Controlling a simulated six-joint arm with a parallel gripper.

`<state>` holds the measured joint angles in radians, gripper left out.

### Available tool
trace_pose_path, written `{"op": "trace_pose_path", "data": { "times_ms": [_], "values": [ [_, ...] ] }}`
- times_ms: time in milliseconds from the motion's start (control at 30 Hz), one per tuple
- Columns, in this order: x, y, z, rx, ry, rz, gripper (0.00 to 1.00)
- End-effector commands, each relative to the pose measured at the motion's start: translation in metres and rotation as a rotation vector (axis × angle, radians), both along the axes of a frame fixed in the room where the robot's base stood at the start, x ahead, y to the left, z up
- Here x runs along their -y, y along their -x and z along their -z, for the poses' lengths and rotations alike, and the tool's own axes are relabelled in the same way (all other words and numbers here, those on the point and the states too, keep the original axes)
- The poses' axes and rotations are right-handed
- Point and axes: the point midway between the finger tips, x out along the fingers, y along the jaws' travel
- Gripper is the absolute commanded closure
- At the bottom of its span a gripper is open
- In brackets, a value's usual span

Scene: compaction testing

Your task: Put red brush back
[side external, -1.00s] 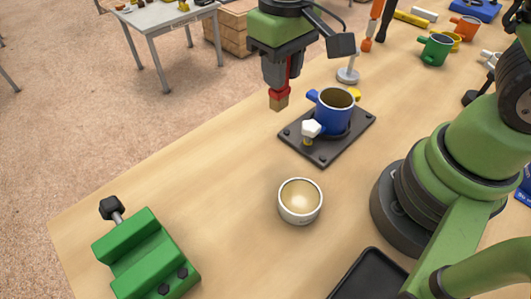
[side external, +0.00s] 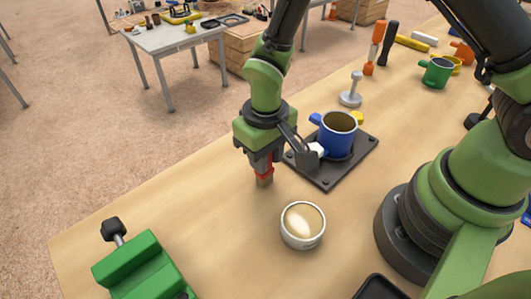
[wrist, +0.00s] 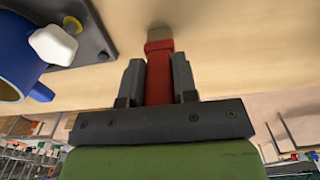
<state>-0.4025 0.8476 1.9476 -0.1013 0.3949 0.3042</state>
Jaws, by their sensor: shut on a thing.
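The red brush (side external: 263,171) is held between the fingers of my gripper (side external: 262,160), with its tan bristle end pointing down close to the table. In the wrist view the red brush (wrist: 159,75) shows between the two dark fingers of my gripper (wrist: 159,80), its tan tip against the wooden background. I cannot tell whether the tip touches the table. Most of its handle is hidden inside the gripper.
A white round bowl (side external: 303,225) sits to the right of the brush. The blue mug (side external: 338,137) stands on a dark plate (side external: 328,179) behind it. A green vise (side external: 137,266) is at the front left. The table (side external: 190,215) between vise and brush is clear.

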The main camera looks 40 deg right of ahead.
Motion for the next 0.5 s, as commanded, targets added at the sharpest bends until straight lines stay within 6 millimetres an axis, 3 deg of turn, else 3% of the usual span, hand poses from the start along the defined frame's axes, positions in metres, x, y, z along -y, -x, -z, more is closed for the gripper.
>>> {"op": "trace_pose_path", "data": {
  "times_ms": [267, 300, 400, 500],
  "values": [
    [0.0000, -0.0001, 0.0021, 0.000, 0.000, 0.000, 1.00],
    [0.0000, -0.0002, 0.0027, 0.000, 0.000, 0.000, 0.71],
    [-0.0001, -0.0003, 0.0023, 0.001, 0.000, 0.000, 0.48],
    [-0.0001, -0.0003, 0.0022, 0.001, 0.000, 0.000, 0.47]
  ]
}}
